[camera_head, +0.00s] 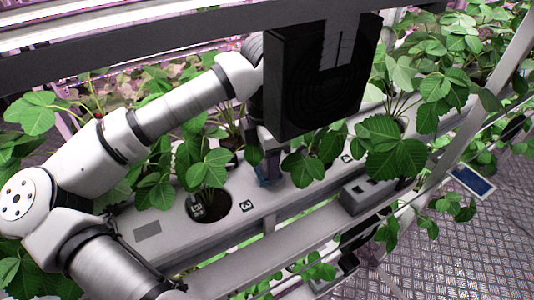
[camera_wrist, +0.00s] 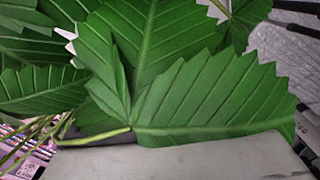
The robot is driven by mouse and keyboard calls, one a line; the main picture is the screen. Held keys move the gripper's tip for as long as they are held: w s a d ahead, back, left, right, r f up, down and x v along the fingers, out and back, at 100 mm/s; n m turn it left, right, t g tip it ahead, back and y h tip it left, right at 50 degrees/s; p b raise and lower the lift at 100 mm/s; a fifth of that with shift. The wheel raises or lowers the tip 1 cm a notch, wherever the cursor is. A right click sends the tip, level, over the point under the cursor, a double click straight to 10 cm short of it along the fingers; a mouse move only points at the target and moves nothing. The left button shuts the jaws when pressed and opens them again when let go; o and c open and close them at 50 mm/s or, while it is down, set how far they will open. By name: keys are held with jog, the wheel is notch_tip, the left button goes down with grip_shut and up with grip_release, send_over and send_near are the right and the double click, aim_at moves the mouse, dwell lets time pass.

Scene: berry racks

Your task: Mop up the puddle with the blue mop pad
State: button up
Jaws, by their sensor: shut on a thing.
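My gripper (camera_head: 269,165) reaches down behind the dark square fan onto the white planting gutter (camera_head: 285,194). It is shut on a small blue thing, likely the blue mop pad (camera_head: 265,182), low at the gutter's top between two plants. Most of the pad is hidden by the gripper, and I cannot tell whether it touches the surface. In the wrist view large green leaves (camera_wrist: 200,95) cover most of the picture, and the pad cannot be made out. I cannot make out a puddle in either view.
The black fan (camera_head: 320,80) hangs in front of my wrist. Strawberry plants (camera_head: 208,168) stand in round holes along the gutter, close to my arm. A grey box (camera_head: 366,193) sits on the front rail. A blue panel (camera_head: 472,182) lies at the right above the metal floor (camera_head: 450,245).

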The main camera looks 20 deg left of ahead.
jog(key=shift+f+b, duration=1.1)
jog(key=shift+b, duration=0.15)
dwell(0.3)
jog(key=shift+s+d+r+b, duration=0.1)
jog(key=shift+s+d+b, duration=0.65)
jog(key=shift+s+d, duration=0.65)
jog(key=shift+f+b, duration=0.2)
jog(key=shift+b, duration=0.25)
jog(key=shift+w+a, duration=0.1)
jog(key=shift+w+a+b, duration=1.05)
jog(key=shift+w+a, duration=0.25)
jog(key=shift+s+d+r+b, duration=0.1)
jog(key=shift+s+d+b, duration=0.6)
jog(key=shift+s+d, duration=0.75)
